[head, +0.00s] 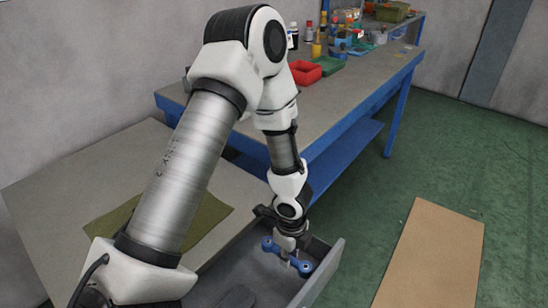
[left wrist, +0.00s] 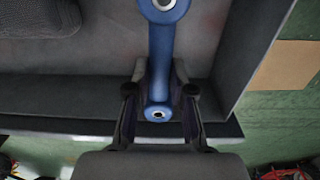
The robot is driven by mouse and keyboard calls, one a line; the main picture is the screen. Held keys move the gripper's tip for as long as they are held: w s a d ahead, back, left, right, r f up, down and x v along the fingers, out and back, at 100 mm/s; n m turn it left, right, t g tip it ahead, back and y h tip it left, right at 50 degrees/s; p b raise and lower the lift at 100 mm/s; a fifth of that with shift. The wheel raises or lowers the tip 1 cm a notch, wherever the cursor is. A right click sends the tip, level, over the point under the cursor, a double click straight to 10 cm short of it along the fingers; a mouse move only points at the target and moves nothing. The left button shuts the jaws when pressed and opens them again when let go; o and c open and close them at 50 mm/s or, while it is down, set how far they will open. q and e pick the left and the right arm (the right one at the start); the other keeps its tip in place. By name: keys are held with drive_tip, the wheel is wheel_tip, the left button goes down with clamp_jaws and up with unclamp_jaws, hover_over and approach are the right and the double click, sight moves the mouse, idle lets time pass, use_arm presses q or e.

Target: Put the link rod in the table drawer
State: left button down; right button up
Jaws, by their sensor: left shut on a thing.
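The link rod (left wrist: 161,60) is blue with a metal-lined eye at each end. My left gripper (left wrist: 160,92) is shut on it near one end in the left wrist view. In the head view the rod (head: 303,265) and my left gripper (head: 287,245) are at the open table drawer (head: 325,272). The rod is over the drawer's inside, by its corner; I cannot tell whether it touches the floor of the drawer (left wrist: 100,65). My right gripper is out of view.
A dark grey object (left wrist: 38,18) lies in the drawer, also seen in the head view (head: 238,297). An olive mat (head: 205,215) lies on the table (head: 60,200). A blue-framed workbench (head: 345,95) with a red bin (head: 305,72) stands behind. Cardboard (head: 432,255) lies on the green floor.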

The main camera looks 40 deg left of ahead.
sight(280, 254)
use_arm(q)
wheel_tip(280, 254, down, 3)
drive_tip(key=shift+f+b, duration=0.1)
drive_tip(key=shift+b, duration=0.35)
drive_tip(key=shift+a+r+p, duration=0.15)
drive_tip(key=shift+r+p, duration=0.1)
drive_tip(key=shift+p, duration=0.05)
drive_tip(key=shift+s+a+r, duration=0.1)
drive_tip(key=shift+a+r, duration=0.05)
drive_tip(key=shift+a, duration=0.4)
drive_tip(key=shift+s+a+r+p, duration=0.1)
drive_tip(key=shift+a+r+p, duration=0.05)
drive_tip(key=shift+a+p, duration=0.55)
drive_tip(key=shift+s+a+f+b, duration=0.1)
drive_tip(key=shift+a+f+b, duration=0.25)
drive_tip(key=shift+a+f, duration=0.5)
drive_tip(key=shift+d, duration=0.3)
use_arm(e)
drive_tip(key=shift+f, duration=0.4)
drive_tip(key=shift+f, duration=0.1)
